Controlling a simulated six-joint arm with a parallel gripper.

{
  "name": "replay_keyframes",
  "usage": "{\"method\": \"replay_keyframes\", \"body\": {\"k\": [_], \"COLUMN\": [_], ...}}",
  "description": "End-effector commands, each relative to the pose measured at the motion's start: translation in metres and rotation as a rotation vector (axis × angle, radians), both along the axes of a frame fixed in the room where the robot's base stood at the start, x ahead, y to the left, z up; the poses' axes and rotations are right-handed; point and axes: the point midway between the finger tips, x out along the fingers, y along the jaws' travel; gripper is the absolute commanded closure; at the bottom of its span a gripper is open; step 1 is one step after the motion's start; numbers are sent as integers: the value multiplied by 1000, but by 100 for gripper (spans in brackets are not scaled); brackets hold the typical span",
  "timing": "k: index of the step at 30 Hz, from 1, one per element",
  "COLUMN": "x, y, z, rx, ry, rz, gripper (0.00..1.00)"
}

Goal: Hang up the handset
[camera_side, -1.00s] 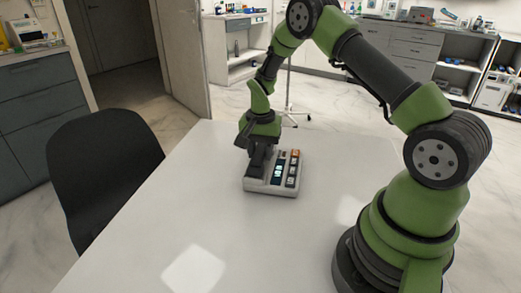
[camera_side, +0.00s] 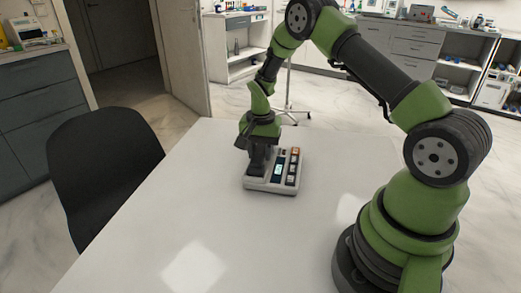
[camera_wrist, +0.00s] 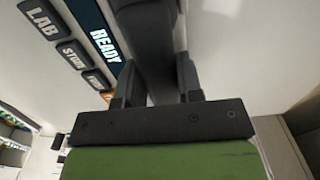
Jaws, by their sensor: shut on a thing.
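The telephone base (camera_side: 270,188) is a light grey desk unit on the white table, with a lit screen and a column of keys. In the wrist view its keys and "READY" screen (camera_wrist: 103,43) show at the upper left. My gripper (camera_side: 259,146) points down over the left part of the base. In the wrist view my gripper (camera_wrist: 156,85) is shut on the dark handset (camera_wrist: 147,35), which lies between the two fingers and runs beside the screen. In the side view the handset is mostly hidden by the gripper. I cannot tell whether it touches the cradle.
The white table (camera_side: 190,220) is clear around the base. A black chair (camera_side: 105,170) stands at its left edge. Cabinets and shelves (camera_side: 415,45) stand far behind.

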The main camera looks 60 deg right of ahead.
Motion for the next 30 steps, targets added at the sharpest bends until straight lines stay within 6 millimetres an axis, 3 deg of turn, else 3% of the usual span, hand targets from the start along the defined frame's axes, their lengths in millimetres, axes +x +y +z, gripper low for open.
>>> {"method": "replay_keyframes", "body": {"k": [9,10,13,19,21,30], "x": [0,0,0,0,0,0], "y": [0,0,0,0,0,0], "z": [0,0,0,0,0,1], "rx": [-1,-1,-1,0,0,-1], "ry": [-1,-1,-1,-1,0,-1], "rz": [0,0,0,0,0,0], "gripper": [97,60,37,37,24,24]}}
